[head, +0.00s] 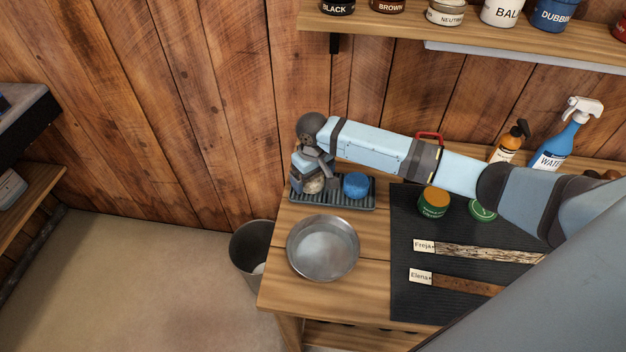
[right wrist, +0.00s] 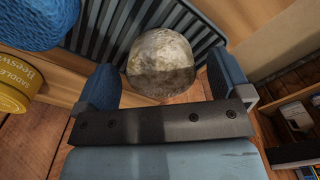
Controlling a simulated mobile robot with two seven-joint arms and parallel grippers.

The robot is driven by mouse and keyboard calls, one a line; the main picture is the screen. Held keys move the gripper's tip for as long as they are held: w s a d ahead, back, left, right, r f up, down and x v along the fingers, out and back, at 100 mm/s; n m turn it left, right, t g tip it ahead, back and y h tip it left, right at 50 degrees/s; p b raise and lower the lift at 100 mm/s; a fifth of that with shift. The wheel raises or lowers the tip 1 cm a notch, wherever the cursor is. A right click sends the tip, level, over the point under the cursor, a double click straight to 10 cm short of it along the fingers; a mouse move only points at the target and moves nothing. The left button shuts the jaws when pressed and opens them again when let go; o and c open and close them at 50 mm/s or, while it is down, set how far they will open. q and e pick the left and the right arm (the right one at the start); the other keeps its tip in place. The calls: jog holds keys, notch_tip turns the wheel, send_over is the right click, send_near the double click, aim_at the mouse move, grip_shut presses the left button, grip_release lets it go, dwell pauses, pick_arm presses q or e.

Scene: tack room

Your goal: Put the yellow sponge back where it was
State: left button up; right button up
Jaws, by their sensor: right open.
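The yellow sponge, a rounded dull beige-yellow lump, lies on the ribbed grey rack (head: 340,206) at its left end. In the head view the sponge (head: 314,186) is partly hidden by my right gripper (head: 312,172). In the right wrist view the sponge (right wrist: 160,64) is between the two blue fingers of the gripper (right wrist: 164,86), with gaps on both sides. The right gripper is open and points down above the rack. A blue sponge (head: 356,185) sits on the same rack, to the right; it also shows in the right wrist view (right wrist: 36,20). My left gripper is not in view.
A round metal pan (head: 323,248) stands on the wooden table in front of the rack. A bin (head: 252,248) is on the floor at the left. A dark mat (head: 405,295) holds tins and tagged brushes or straps. Bottles (head: 560,135) stand behind; a shelf (head: 400,20) hangs above.

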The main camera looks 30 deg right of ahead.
notch_tip(320, 180, up, 10)
jog(key=shift+r, duration=0.15)
dwell(0.5)
